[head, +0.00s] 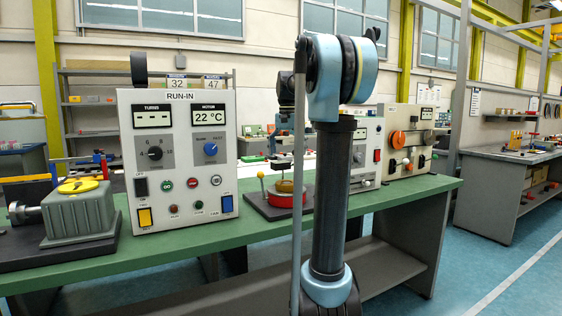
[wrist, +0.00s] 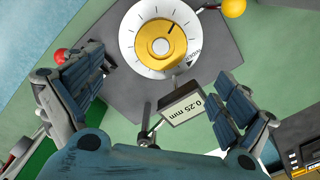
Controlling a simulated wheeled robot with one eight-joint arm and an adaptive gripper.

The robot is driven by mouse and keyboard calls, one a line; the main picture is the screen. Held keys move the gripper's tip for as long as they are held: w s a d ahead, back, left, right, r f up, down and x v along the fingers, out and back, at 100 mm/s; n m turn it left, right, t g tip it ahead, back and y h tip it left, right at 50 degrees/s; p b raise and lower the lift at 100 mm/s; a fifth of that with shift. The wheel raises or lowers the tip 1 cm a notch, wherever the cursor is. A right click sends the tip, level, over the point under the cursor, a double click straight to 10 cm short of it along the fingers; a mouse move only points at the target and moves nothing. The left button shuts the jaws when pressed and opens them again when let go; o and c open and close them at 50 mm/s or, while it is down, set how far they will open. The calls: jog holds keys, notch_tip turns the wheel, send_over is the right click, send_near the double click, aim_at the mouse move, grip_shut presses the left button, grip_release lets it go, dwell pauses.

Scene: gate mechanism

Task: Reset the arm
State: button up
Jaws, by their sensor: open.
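My arm (head: 333,200) stands upright in the middle of the head view, its upper joint bent above the green workbench (head: 400,206). My gripper (wrist: 160,82) shows in the wrist view with its two padded fingers wide apart and nothing between them in its grasp. Below the fingers is a white dial (wrist: 135,65) with a yellow centre knob (wrist: 161,40). A small display reading 0.25 mm (wrist: 186,103) lies between the fingers in the picture, nearer the right one. In the head view I cannot make out the fingers.
A RUN-IN panel (head: 180,97) with knobs and buttons stands on the bench. A grey gearbox (head: 82,215) with a yellow disc is at its left. A red round device (head: 287,200) sits close to my arm. A cream panel (head: 408,117) stands farther right. The blue floor is clear at right.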

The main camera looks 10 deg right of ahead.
jog(key=s+a+f+n+t, duration=0.1)
jog(key=s+f+n, duration=0.5)
jog(key=s+f, duration=2.5)
jog(key=s+t, duration=0.1)
jog(key=s, duration=0.2)
jog(key=shift+s+a+f+n, duration=0.3)
jog(key=shift+s+n, duration=0.05)
jog(key=shift+n, duration=0.05)
jog(key=shift+w+f, duration=0.2)
jog(key=shift+w, duration=0.25)
jog(key=shift+o, duration=0.6)
